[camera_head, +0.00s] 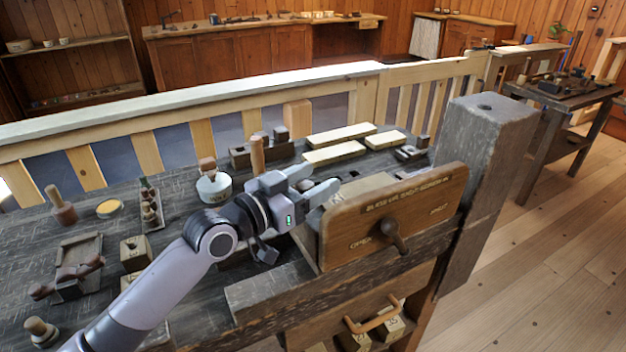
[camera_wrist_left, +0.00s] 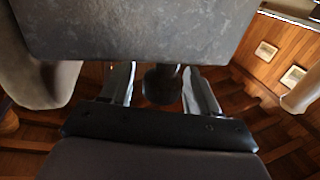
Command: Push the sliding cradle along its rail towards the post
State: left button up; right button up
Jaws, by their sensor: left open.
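My left gripper (camera_head: 324,178) is open above the bench, close behind the upper left part of a brown wooden board (camera_head: 352,226) with lettering and a dark knob. In the left wrist view a dark rounded piece (camera_wrist_left: 161,84) shows between its two separated fingers (camera_wrist_left: 160,72); I cannot tell whether they touch it. A thick grey wooden post (camera_head: 485,135) stands upright at the right end of the bench, beyond the board. I cannot clearly tell the sliding cradle or its rail apart from the board and the timber around it; my gripper hides part of that area. My right gripper is not in view.
Open floor (camera_head: 540,270) lies to the right of the post.

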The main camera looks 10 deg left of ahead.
pick_arm(q)
jog(key=shift+b+v, duration=0.4)
jog(key=shift+v, duration=3.1)
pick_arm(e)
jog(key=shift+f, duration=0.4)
pick_arm(q)
jog(key=shift+s, duration=0.1)
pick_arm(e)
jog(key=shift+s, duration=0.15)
